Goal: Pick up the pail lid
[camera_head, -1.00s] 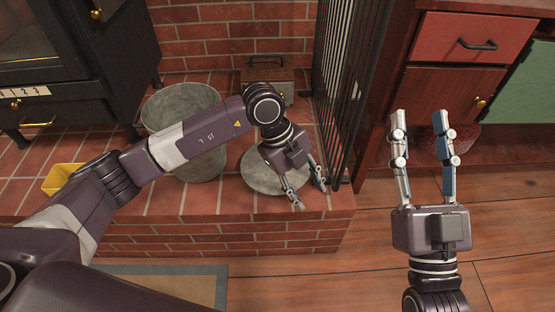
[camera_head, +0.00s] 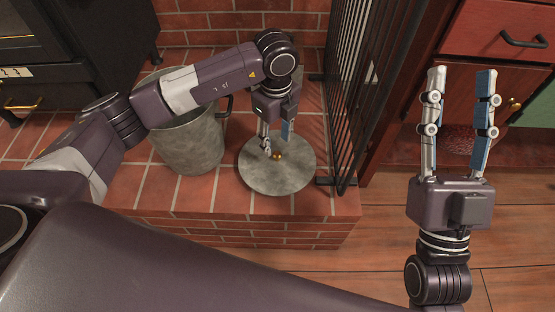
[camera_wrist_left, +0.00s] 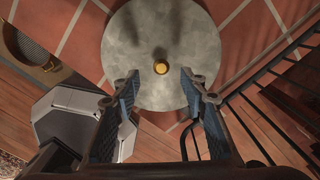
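The pail lid (camera_head: 276,181) is a round grey metal disc with a small brass knob (camera_head: 277,155) at its middle. It lies flat on the brick hearth, and it also shows in the left wrist view (camera_wrist_left: 195,55). My left gripper (camera_head: 276,146) is above the lid, fingers pointing down, close to the knob in the head view. In the left wrist view its two fingers (camera_wrist_left: 162,80) are apart, with the knob ahead between them and not gripped. My right gripper (camera_head: 459,75) is open and empty, off to the right over the floor.
A grey metal pail (camera_head: 190,148) stands on the hearth left of the lid, partly hidden by my left arm. A black barred screen (camera_head: 352,100) stands close to the lid's right. A red cabinet (camera_head: 490,35) is at the right. The hearth's front edge lies just before the lid.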

